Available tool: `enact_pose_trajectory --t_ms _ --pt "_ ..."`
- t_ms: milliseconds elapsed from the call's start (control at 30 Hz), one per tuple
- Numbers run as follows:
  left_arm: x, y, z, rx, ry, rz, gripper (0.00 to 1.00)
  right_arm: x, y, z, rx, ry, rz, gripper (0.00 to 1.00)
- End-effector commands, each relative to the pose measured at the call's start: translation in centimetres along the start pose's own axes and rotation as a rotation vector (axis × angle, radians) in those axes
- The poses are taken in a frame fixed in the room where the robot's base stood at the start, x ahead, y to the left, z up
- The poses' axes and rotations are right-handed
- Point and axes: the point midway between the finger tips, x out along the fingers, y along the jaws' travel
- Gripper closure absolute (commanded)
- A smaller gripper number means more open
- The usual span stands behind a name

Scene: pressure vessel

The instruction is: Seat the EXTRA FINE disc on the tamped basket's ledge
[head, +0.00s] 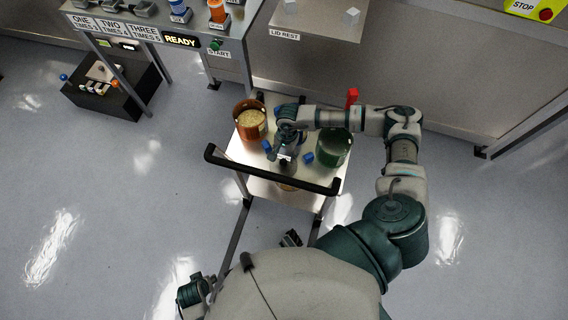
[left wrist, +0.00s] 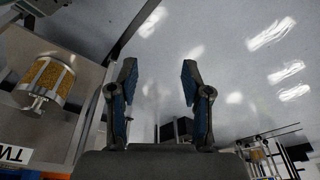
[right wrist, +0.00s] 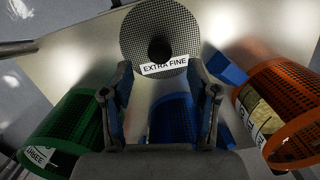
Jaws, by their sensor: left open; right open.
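The EXTRA FINE disc (right wrist: 182,37) is a grey mesh disc with a dark round centre and a white label. It lies over the cart top in the right wrist view. My right gripper (right wrist: 160,70) is open, its fingertips on either side of the disc's labelled near edge, with nothing gripped; contact cannot be told. An orange basket (head: 251,126) with tan fill stands on the cart; it also shows in the right wrist view (right wrist: 282,85). Whether its fill is tamped, and its ledge, cannot be made out. My left gripper (left wrist: 159,64) is open and empty above the floor.
A green basket (head: 333,148) stands at the cart's right, and a blue basket (right wrist: 172,122) shows between my right fingers. The cart's black handle (head: 275,170) runs along the near side. A bench with READY sign (head: 181,40) stands behind. Floor at left is mostly clear.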

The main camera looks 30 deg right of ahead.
Motion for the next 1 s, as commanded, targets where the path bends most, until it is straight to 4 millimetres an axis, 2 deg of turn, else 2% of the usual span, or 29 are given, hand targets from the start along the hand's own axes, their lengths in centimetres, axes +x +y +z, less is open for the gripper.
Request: enact_pose_trajectory --t_ms 167,333,567,667,800,833,1000 --pt "0.0 -0.1 0.1 -0.001 -0.003 -0.001 0.51 2.0 0.1 0.2 -0.001 -0.004 0.002 0.4" --pt "-1.3 -0.4 -0.3 -0.001 0.006 -0.007 0.51 4.8 0.2 0.0 -0.001 -0.005 0.002 0.4" --pt "-1.8 -0.5 -0.6 -0.001 0.01 -0.008 0.51 5.1 0.2 0.0 -0.001 -0.004 -0.001 0.4" --pt "-1.7 -0.3 -0.5 -0.002 0.008 -0.005 0.51 5.1 0.2 0.0 -0.001 -0.004 -0.001 0.6" --pt "-1.6 -0.1 -0.5 -0.002 0.007 -0.001 0.51 5.1 0.1 0.1 -0.001 -0.003 0.0 0.95" --pt "-1.6 0.0 -0.5 -0.002 0.007 0.0 0.51 5.1 0.1 0.1 -0.001 -0.003 0.0 1.0" --pt "-1.6 0.0 -0.4 -0.001 0.005 0.0 0.51 5.0 0.1 0.1 -0.001 -0.003 -0.001 1.0"
